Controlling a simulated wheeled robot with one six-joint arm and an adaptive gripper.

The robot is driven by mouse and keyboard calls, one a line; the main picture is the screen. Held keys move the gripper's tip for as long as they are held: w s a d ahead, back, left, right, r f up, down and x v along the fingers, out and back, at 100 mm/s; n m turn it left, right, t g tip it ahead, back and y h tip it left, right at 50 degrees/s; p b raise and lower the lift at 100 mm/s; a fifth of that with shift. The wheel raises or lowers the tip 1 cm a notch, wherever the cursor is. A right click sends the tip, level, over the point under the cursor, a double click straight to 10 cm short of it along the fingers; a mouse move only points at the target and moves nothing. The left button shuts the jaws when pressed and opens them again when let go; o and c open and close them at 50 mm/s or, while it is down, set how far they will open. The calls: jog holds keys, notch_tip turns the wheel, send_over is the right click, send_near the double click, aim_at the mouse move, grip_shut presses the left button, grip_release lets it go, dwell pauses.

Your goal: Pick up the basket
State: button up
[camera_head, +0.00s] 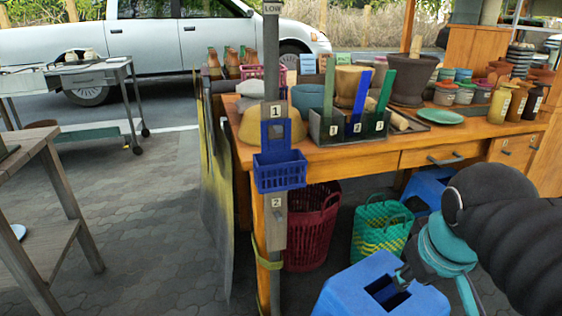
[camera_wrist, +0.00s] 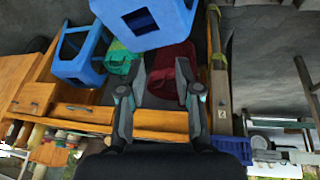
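Several baskets are in view. A small blue basket (camera_head: 280,171) hangs on the post at the table's left corner; it also shows in the wrist view (camera_wrist: 232,148), lower right. A dark red slatted basket (camera_head: 310,228) stands on the ground under the table; it shows beyond my fingers in the wrist view (camera_wrist: 178,62). A green woven basket (camera_head: 381,229) stands to its right, also in the wrist view (camera_wrist: 121,60). My gripper (camera_wrist: 160,92) is open and empty, its fingers spread apart. In the head view my gripper (camera_head: 404,274) appears over the blue stool, touching no basket.
A blue stool (camera_head: 355,285) stands in front of the baskets, another (camera_head: 430,187) behind. The wooden table (camera_head: 345,156) holds pots, jars and a divided tray. The post (camera_head: 272,230) stands at its left corner. Paved ground (camera_head: 150,220) is clear at left.

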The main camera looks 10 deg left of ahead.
jog(key=w+a+r+n+g+h+p, duration=0.1)
jog(key=w+a+r+n+g+h, duration=0.1)
jog(key=w+a+r+n, duration=1.1)
jog(key=w+a+r+n+h, duration=0.1)
jog(key=w+a+r+n, duration=0.15)
jog(key=a, duration=0.55)
jog(key=w+a+r+n+h, duration=0.15)
jog(key=a+n, duration=0.25)
jog(key=a, duration=0.4)
send_near(289, 188)
jog(key=shift+w+d+f+g+p, duration=0.15)
jog(key=shift+w+g+p, duration=0.05)
jog(key=shift+w, duration=0.15)
jog(key=shift+w+d+f+g+p, duration=0.1)
jog(key=shift+w+d+g+p, duration=0.1)
jog(key=shift+w, duration=0.15)
jog(key=shift+y, duration=0.25)
jog(key=shift+s+x, duration=0.2)
jog(key=shift+x, duration=2.65)
jog(key=shift+a+f, duration=0.1)
grip_shut()
